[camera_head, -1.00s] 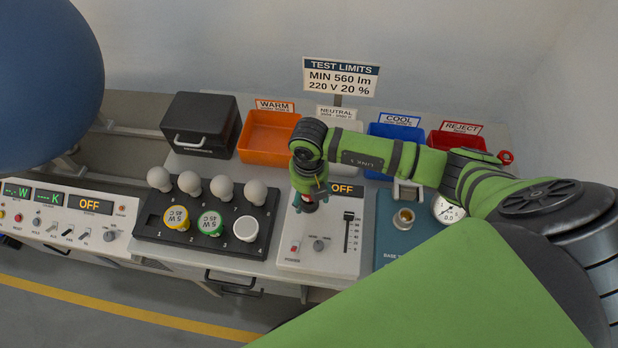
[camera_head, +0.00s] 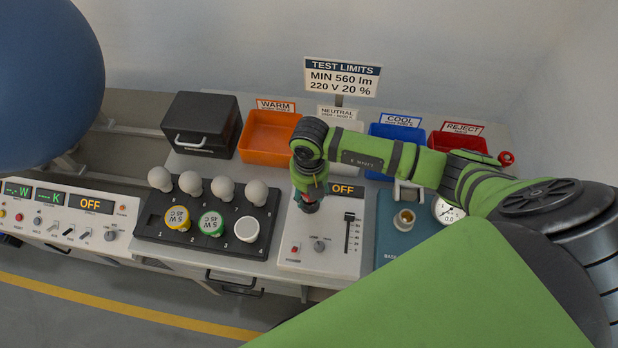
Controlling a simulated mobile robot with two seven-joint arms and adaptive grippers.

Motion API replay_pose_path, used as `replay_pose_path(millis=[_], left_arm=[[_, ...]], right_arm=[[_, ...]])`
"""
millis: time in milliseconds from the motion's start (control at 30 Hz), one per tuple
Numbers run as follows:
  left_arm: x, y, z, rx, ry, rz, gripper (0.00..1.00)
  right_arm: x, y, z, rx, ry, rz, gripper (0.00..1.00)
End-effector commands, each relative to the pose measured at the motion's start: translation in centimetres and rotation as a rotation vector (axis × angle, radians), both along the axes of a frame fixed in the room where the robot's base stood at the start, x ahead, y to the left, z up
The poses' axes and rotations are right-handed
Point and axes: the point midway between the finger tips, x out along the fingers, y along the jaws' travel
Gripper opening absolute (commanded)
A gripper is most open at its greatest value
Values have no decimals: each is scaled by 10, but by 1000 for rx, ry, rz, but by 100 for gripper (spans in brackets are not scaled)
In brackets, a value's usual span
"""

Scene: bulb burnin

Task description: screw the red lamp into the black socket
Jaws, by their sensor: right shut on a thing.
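My right gripper (camera_head: 311,196) points down over the white control box with the OFF display (camera_head: 343,230). It is shut on the red lamp (camera_head: 310,208), and only a small red and dark part shows below the fingers. The black socket cannot be made out; the gripper and lamp cover that part of the box. I cannot tell whether the lamp touches the socket. My left gripper is not in view.
A black tray (camera_head: 160,233) left of the box holds several white bulbs and yellow, green and white-topped lamps. Orange (camera_head: 262,152), blue (camera_head: 385,155) and red (camera_head: 460,143) bins stand behind. A blue base gauge plate (camera_head: 395,240) lies right. A large blue sphere (camera_head: 45,80) fills the upper left.

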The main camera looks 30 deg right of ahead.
Motion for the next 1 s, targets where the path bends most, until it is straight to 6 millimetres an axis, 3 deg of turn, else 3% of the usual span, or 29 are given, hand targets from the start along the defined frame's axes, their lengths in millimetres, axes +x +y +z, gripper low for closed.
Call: replay_pose_path(millis=[33,367,900,1000], left_arm=[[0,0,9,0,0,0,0],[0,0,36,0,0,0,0],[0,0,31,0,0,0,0],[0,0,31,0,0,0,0]], right_arm=[[-9,4,1,5,26,-74,16],[-9,5,0,0,29,-706,15],[-6,6,-4,-2,29,-1726,13],[-5,8,-4,1,31,-1824,13]])
